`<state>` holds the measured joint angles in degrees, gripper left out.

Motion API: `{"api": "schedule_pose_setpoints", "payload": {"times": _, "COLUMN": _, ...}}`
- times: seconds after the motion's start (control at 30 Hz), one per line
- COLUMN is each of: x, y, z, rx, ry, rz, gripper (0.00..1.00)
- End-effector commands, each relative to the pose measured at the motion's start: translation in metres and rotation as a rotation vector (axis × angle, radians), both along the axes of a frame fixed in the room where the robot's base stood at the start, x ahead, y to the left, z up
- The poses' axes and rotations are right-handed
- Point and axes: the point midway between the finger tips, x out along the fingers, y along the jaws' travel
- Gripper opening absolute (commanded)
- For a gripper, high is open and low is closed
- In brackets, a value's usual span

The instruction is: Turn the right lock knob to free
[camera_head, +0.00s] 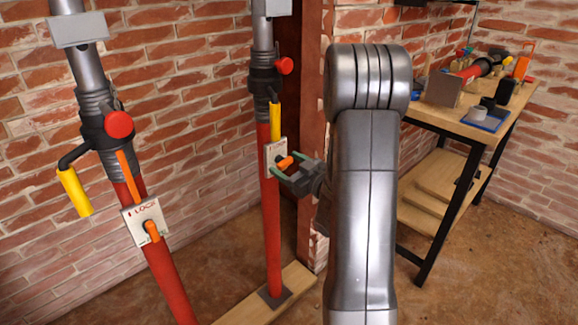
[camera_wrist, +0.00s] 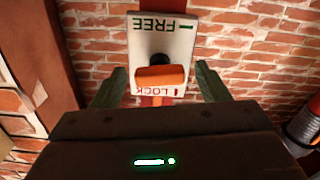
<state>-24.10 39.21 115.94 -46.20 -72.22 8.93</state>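The right lock knob (camera_head: 285,162) is orange and sits on a white plate (camera_head: 270,153) on the right red post. In the wrist view the knob (camera_wrist: 160,77) shows close up in front of the plate (camera_wrist: 160,40). The plate appears upside down there, with green FREE at the top and red LOCK at the bottom. The knob's end lies near LOCK. My gripper (camera_head: 282,168) is at the knob from the right. In the wrist view my gripper (camera_wrist: 158,84) is open, one green finger each side of the knob, with visible gaps.
A left red post (camera_head: 165,270) carries its own lock plate and orange knob (camera_head: 152,230), with a yellow handle (camera_head: 74,192) above. A yellow handle (camera_head: 275,122) hangs above the right plate. A wooden workbench (camera_head: 440,115) with tools stands at right. Brick walls close in behind.

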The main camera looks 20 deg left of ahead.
Motion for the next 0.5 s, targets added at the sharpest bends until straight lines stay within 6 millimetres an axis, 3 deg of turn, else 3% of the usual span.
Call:
{"api": "schedule_pose_setpoints", "payload": {"times": 0.03, "x": 0.0, "y": -0.0001, "z": 0.0, "rx": 0.0, "ry": 0.0, "rz": 0.0, "gripper": 0.59}}
{"api": "schedule_pose_setpoints", "payload": {"times": 0.2, "x": -0.0001, "y": -0.0003, "z": 0.0, "rx": 0.0, "ry": 0.0, "rz": 0.0, "gripper": 0.26}}
{"api": "schedule_pose_setpoints", "payload": {"times": 0.5, "x": -0.0001, "y": -0.0004, "z": -0.0005, "rx": 0.037, "ry": 0.089, "rz": 0.0, "gripper": 0.24}}
